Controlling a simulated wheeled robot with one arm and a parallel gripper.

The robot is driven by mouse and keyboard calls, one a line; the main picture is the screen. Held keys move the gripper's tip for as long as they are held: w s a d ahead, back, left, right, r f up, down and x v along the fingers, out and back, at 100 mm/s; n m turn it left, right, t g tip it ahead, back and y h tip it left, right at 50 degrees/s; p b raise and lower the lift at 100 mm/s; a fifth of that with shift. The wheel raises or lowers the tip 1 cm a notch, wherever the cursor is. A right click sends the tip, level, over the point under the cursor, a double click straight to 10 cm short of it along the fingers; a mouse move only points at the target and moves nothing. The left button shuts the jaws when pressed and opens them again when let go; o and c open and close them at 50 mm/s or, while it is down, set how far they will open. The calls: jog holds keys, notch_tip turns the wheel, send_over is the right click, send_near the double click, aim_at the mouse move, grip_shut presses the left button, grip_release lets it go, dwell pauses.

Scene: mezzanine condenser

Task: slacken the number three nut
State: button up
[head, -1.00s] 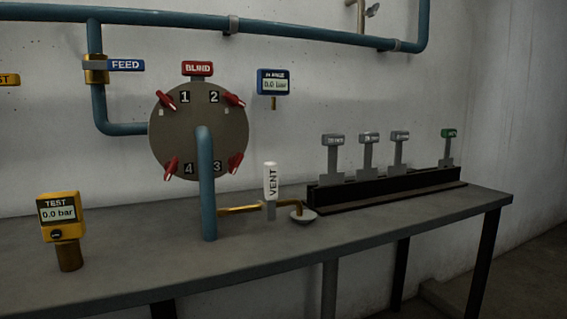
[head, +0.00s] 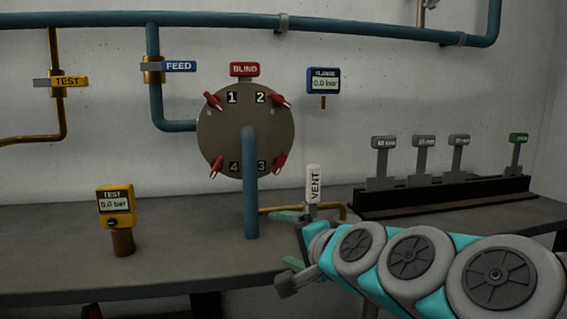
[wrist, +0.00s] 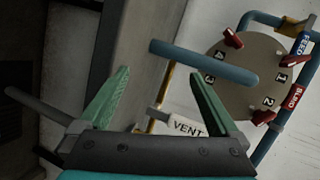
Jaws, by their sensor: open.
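The number three nut (head: 279,164) is a red-handled nut at the lower right of the round grey blind disc (head: 222,128), beside the label 3. Similar red nuts sit by labels 1, 2 and 4. The blue pipe (head: 250,190) rises in front of the disc. My gripper (head: 285,240) is open and empty, low and to the right of the pipe, well below the nut. In the wrist view my open gripper (wrist: 158,78) has its green fingers spread, and the disc (wrist: 240,62) appears turned sideways. The number three nut is not clearly visible there, probably hidden by a finger.
The white VENT handle (head: 313,184) stands close to my gripper, with brass tubing beside it. The yellow test gauge (head: 116,205) stands left on the bench (head: 180,258). A black rack (head: 440,196) of labelled tools is at right. The flange gauge (head: 323,82) reads 0.0 bar.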

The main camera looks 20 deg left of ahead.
jog(key=w+a+r+m+t, duration=0.3)
jog(key=w+r+m, duration=0.15)
jog(key=r, duration=0.25)
jog(key=m+t+h, duration=0.1)
jog(key=m+t, duration=0.2)
jog(key=m, duration=0.4)
send_near(281, 166)
jog(key=x, duration=0.2)
jog(key=shift+h, duration=0.4)
jog(key=shift+r+p+x, duration=0.1)
jog(key=shift+p+x, duration=0.3)
jog(key=shift+x, duration=1.5)
jog(key=shift+r+p+x, duration=0.15)
jog(key=shift+p+x, duration=0.2)
jog(key=shift+x, duration=1.55)
jog(key=shift+a, duration=0.15)
jog(key=shift+c, duration=0.2)
jog(key=shift+n, duration=0.25)
jog(key=c, duration=1.3)
